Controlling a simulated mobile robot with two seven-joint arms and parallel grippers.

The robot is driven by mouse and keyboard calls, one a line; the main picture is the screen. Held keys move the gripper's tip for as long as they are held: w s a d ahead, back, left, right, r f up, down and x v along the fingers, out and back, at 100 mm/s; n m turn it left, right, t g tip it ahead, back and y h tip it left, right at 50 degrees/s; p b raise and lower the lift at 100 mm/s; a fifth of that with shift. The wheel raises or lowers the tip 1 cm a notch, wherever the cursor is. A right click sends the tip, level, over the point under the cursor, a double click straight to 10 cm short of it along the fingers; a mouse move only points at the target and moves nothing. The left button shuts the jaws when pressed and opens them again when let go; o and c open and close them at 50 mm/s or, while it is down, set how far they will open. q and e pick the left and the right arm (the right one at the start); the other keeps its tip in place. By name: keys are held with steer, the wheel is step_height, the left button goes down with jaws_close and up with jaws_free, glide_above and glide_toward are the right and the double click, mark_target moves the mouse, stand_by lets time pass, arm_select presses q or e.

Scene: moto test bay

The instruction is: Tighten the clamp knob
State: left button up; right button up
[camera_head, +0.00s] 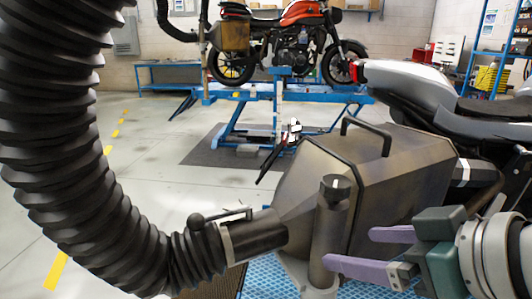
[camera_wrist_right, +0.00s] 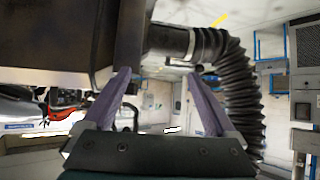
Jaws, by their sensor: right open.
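A black ball knob (camera_head: 196,222) sits on a thin rod at the clamp, where the ribbed black hose (camera_head: 60,130) meets the dark pipe (camera_head: 258,236). In the right wrist view the hose (camera_wrist_right: 238,85) joins the pipe (camera_wrist_right: 170,40) beyond the fingertips. My right gripper (camera_head: 350,249) has two purple fingers, apart and empty, at the lower right. It is to the right of the knob and well apart from it, with the upright metal post (camera_head: 330,235) between them in the picture. The fingers also show in the right wrist view (camera_wrist_right: 157,78). My left gripper is out of view.
The post has a black cap and stands in front of a large brown metal case (camera_head: 400,190) with a black handle. Blue patterned matting (camera_head: 380,288) lies below. A motorcycle (camera_head: 290,40) stands on a blue lift behind. The floor in the middle is open.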

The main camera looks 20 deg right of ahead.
mark_target(340, 183)
steer(key=w+d+r+m+t+h+p, duration=0.1)
steer(key=w+d+r+t, duration=0.2)
steer(key=w+d+r, duration=0.15)
steer(key=x, duration=0.8)
steer(key=shift+w+d+f, duration=0.15)
steer(key=shift+w+d, duration=0.15)
steer(key=shift+w, duration=0.05)
steer(key=shift+c, duration=0.4)
